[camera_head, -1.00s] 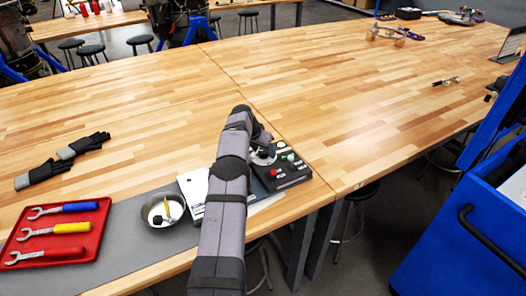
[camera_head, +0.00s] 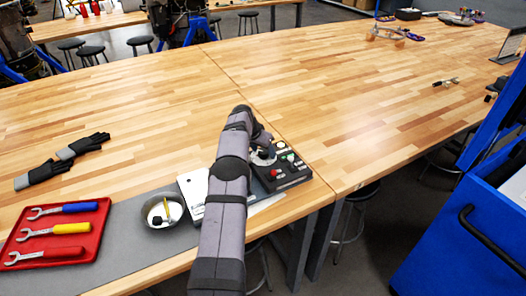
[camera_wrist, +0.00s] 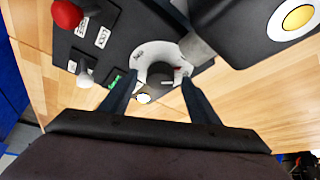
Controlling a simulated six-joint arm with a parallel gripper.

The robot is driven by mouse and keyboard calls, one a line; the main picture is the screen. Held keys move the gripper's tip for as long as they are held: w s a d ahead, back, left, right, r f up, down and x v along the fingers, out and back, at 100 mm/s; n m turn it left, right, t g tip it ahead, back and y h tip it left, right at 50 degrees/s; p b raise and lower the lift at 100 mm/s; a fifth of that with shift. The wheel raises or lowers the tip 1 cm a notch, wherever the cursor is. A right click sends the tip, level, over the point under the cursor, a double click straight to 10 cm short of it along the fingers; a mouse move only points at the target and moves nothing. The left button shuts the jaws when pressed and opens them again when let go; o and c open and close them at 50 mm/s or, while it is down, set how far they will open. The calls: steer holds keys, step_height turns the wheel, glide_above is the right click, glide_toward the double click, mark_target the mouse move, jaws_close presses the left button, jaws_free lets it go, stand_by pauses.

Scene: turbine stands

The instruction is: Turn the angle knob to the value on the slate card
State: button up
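A black control box (camera_head: 290,178) stands near the table's front edge. In the wrist view it carries a white dial (camera_wrist: 142,62) with a dark centre and a small red mark. The dark angle knob appears to sit at the dial's centre, partly hidden. My gripper (camera_wrist: 158,78) is open over the dial, with its two fingers apart, one on each side of the centre. I cannot tell whether either finger touches the knob. The dial's numbers are too small to read. I cannot make out a slate card in either view.
The box also has a red button (camera_wrist: 67,13), a white-tipped switch (camera_wrist: 85,80) and labels. A metal bowl (camera_head: 150,222), a red tray (camera_head: 92,238) with wrenches and dark gloves (camera_head: 45,172) lie left of my arm. The table behind is mostly clear.

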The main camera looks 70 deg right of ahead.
mark_target(263, 152)
steer(key=shift+o, duration=0.7)
steer(key=shift+r, duration=0.1)
steer(key=shift+r+p, duration=1.55)
steer(key=shift+r, duration=0.85)
